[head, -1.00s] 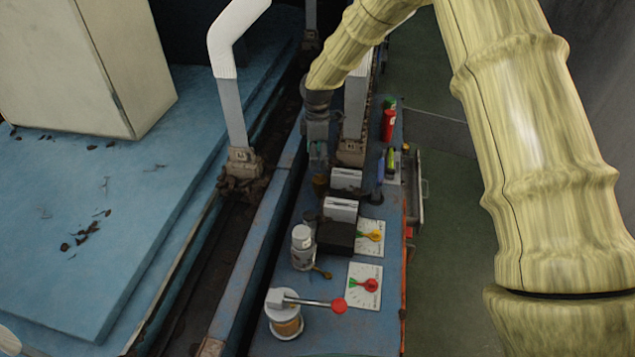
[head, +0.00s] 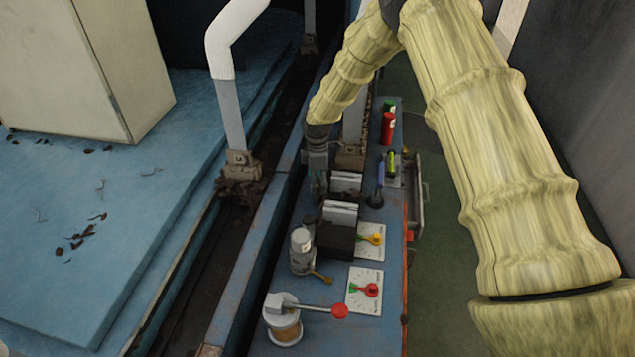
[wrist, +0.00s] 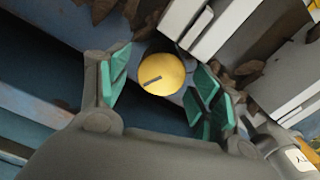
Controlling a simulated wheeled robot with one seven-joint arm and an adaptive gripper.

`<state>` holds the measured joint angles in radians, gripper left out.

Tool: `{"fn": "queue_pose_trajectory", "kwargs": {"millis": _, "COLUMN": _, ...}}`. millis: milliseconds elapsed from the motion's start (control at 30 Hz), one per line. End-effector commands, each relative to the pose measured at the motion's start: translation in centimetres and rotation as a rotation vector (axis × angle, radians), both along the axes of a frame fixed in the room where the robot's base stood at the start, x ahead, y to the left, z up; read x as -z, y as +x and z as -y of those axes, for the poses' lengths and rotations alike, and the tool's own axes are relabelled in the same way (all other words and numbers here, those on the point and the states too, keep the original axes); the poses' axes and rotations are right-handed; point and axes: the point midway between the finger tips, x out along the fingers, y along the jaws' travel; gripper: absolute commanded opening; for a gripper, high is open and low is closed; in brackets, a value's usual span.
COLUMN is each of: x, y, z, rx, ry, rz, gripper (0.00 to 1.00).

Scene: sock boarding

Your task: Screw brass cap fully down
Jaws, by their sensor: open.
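The brass cap (wrist: 161,74) is a round yellow disc with a short dark mark on its face, seen from above in the wrist view. My gripper (wrist: 158,82) is open, with teal pads on either side of the cap and visible gaps to it. I cannot tell how far above or around the cap the fingertips are. In the head view my gripper (head: 318,184) points down at the bench's left edge and hides the cap. The cap's threads and seat are hidden.
Grey-white blocks (head: 340,213) stand close to the gripper on the blue bench (head: 330,262). A valve with a brown handle (head: 302,250), a red-knobbed lever (head: 338,311), two dial cards (head: 365,290) and a red cylinder (head: 388,125) are also there. A white post (head: 230,110) rises at left.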

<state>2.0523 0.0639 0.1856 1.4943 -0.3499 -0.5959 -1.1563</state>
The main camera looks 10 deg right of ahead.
Motion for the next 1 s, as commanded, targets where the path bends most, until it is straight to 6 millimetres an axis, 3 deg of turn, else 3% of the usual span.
{"fn": "queue_pose_trajectory", "kwargs": {"millis": 333, "x": 0.27, "y": 0.03, "z": 0.02, "rx": 0.000, "ry": 0.000, "rz": 0.001, "gripper": 0.64}}
{"fn": "queue_pose_trajectory", "kwargs": {"millis": 600, "x": 0.27, "y": 0.02, "z": 0.02, "rx": 0.000, "ry": 0.000, "rz": 0.001, "gripper": 0.19}}
{"fn": "queue_pose_trajectory", "kwargs": {"millis": 1000, "x": 0.05, "y": 0.07, "z": 0.02, "rx": 0.071, "ry": 0.000, "rz": 0.001, "gripper": 0.19}}
